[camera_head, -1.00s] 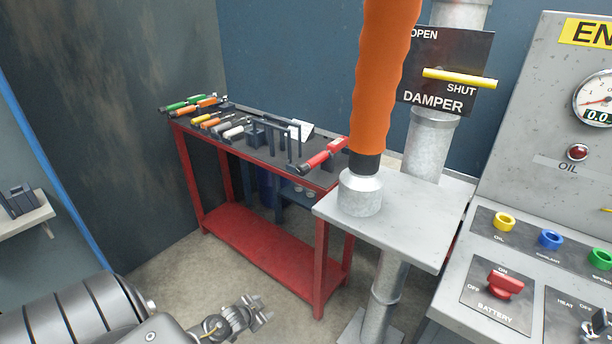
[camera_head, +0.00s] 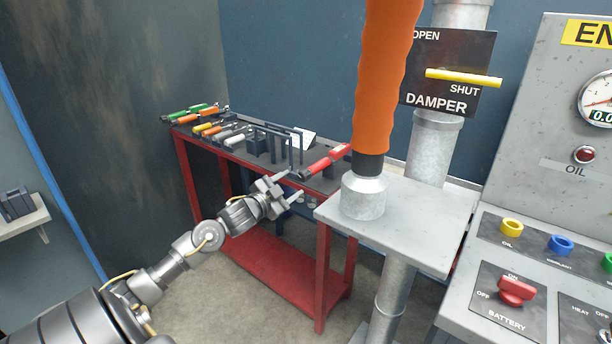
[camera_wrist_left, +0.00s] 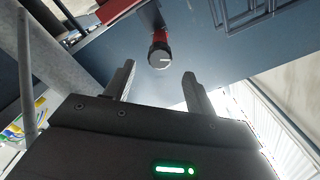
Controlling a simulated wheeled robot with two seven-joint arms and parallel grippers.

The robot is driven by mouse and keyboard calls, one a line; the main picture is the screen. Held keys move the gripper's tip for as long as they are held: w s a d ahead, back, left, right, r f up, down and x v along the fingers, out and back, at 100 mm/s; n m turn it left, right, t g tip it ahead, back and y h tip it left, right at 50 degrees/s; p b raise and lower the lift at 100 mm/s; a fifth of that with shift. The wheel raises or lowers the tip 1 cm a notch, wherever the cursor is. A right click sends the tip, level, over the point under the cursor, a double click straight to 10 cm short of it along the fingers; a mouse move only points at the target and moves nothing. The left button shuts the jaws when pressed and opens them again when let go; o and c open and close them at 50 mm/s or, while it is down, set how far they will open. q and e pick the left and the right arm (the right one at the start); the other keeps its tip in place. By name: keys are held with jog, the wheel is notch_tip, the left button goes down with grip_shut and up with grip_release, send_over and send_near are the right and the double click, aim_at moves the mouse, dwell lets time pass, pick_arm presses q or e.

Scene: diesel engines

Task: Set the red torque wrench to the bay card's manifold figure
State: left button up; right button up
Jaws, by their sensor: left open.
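The wrench's scale cannot be read. My right gripper is not seen.
Several screwdriver-like tools with green, orange and yellow handles (camera_head: 207,127) lie on the bench's left. A dark rack (camera_head: 280,136) stands mid-bench. A grey pedestal (camera_head: 420,205) with an orange hose (camera_head: 383,80) stands close right of the wrench. The control panel (camera_head: 480,270) is farther right.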

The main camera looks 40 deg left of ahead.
aim_at(301, 178)
pick_arm(q)
jog(key=w, duration=0.7)
jog(key=shift+w, duration=0.75)
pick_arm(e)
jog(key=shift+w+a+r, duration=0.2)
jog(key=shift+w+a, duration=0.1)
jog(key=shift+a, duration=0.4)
pick_arm(q)
jog(key=shift+c, duration=0.2)
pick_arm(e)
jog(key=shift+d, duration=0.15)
